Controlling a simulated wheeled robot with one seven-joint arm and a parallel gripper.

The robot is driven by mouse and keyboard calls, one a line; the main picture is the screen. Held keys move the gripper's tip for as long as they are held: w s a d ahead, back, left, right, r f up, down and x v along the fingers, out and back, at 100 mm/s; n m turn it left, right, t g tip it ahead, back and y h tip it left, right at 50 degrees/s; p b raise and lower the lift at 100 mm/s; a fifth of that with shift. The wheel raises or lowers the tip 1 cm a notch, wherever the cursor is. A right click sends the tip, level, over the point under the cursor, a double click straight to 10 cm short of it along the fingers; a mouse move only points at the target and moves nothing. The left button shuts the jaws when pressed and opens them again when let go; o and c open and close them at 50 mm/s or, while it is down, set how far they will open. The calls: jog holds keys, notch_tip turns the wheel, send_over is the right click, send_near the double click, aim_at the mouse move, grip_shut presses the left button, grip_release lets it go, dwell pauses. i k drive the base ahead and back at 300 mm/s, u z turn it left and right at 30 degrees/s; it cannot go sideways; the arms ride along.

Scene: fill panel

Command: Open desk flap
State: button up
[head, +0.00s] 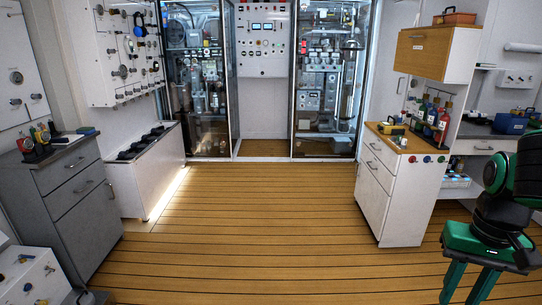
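A wooden-fronted box (462,57) hangs on the right wall. Its front panel (424,54) looks like the desk flap; it stands upright and shut, with a small pale label or handle near its middle. My gripper (462,296) is at the bottom right, well below and in front of the box, pointing down. Its two green fingers are spread apart with only floor showing between them. The fingertips are near the lower picture edge. It touches nothing that I can see.
Below the box stands a white drawer cabinet (389,190) with a wooden top, a yellow device (391,128) and several bottles (430,115). An orange case (455,17) sits on the box. A grey cabinet (70,195) stands left. The wooden floor (260,220) between is clear.

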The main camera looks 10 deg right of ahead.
aim_at(423, 53)
jog(key=z, duration=0.15)
jog(key=i, duration=2.25)
jog(key=z, duration=0.8)
jog(key=i, duration=1.55)
jog(key=z, duration=0.5)
